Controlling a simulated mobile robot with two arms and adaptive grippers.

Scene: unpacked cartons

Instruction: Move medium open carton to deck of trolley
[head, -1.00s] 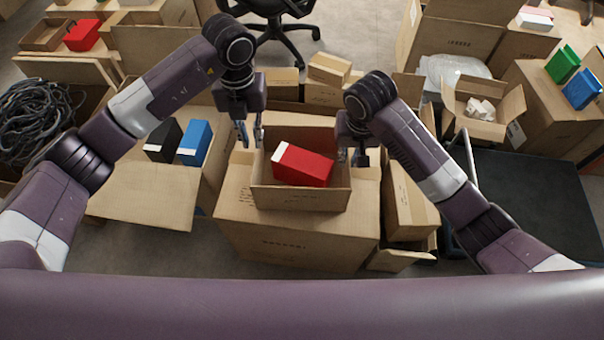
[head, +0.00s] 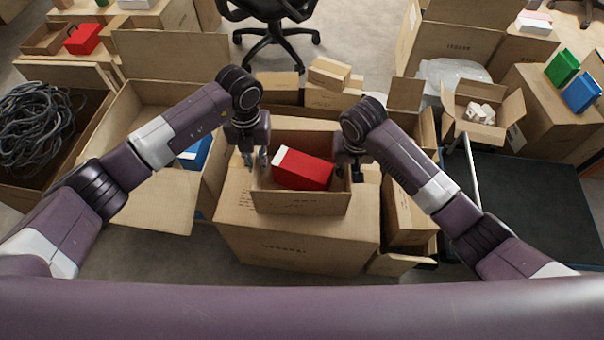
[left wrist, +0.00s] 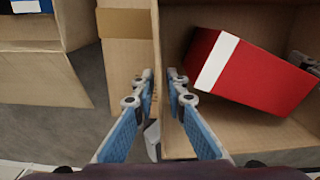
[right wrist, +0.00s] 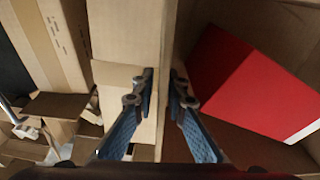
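The medium open carton (head: 300,203) sits on top of a larger closed carton (head: 290,246). A red box with a white end (head: 303,170) lies tilted inside it. My left gripper (head: 255,158) is at the carton's left wall; in the left wrist view its open fingers (left wrist: 160,76) stand on either side of that wall. My right gripper (head: 354,170) is at the right wall, with its open fingers (right wrist: 162,76) also astride the wall's edge. I see no clear sign of clamping. The trolley's dark deck (head: 520,205) is at the right and looks empty.
A tall carton (head: 408,205) stands between the carton and the trolley, near the trolley's handle (head: 473,165). A large open carton (head: 150,205) with a blue box is at the left. Small cartons (head: 278,86) and an office chair (head: 270,25) are behind.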

